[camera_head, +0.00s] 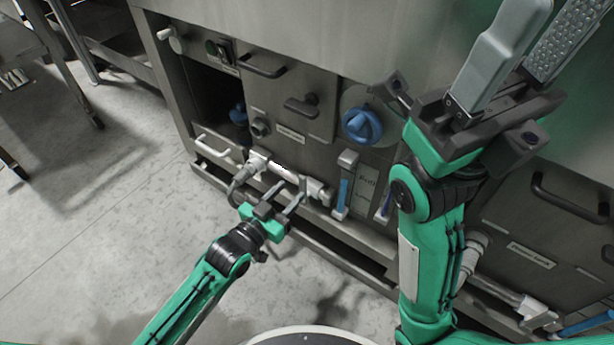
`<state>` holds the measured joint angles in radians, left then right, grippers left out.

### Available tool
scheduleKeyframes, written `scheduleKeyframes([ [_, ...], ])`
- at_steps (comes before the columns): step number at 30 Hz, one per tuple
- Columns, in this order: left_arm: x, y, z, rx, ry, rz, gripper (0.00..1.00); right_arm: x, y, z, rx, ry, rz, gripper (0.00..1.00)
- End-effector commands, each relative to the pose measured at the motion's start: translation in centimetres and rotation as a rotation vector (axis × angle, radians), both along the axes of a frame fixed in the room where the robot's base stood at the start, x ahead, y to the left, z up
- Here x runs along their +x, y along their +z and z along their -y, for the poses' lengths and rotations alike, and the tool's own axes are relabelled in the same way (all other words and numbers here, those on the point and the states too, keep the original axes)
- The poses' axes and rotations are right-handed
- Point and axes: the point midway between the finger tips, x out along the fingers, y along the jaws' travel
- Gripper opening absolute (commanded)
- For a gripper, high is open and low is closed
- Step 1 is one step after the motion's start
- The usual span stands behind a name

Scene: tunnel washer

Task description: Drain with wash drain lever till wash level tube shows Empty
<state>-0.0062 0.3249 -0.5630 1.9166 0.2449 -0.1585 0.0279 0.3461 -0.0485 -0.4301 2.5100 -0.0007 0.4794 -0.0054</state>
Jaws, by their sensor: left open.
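My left gripper (288,190) is open, with its two fingers apart, at the light drain pipe and valve (316,190) low on the steel machine. A pale bar (279,168), perhaps the wash drain lever, shows just beyond the fingertips. I cannot tell whether they touch it. Right of the valve is an upright level tube (341,197) with blue in its lower part, beside a plate (367,181) that seems to read Full at the top. The lower lettering is too small to read. My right gripper (522,68) is raised close to the camera, open and empty.
A blue round knob (362,125) sits above the tube. Drawer handles (262,66) and a second pipe (500,290) with a blue tube stand out from the front. A steel table (38,50) is at the far left.

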Motion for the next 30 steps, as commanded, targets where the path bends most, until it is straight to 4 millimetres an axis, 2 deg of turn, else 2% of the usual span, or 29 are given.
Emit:
scheduleKeyframes([
  [6,3.5,-0.3,2.6,-0.002,0.000,0.003,0.42,-0.4,0.1,0.5,0.027,0.008,0.028,0.49],
  [12,5.8,-0.2,4.2,-0.002,0.000,0.002,0.42,-0.9,0.5,0.7,0.043,0.018,0.044,0.49],
  [18,6.6,0.0,4.9,-0.001,-0.001,0.001,0.42,-1.1,0.9,0.9,0.050,0.023,0.050,0.49],
  [26,6.7,0.1,4.9,-0.001,0.000,0.001,0.42,-1.1,1.0,0.9,0.051,0.023,0.050,0.49],
  [30,6.7,0.1,4.9,-0.001,0.000,0.001,0.16,-1.1,1.0,0.9,0.051,0.023,0.051,0.49],
])
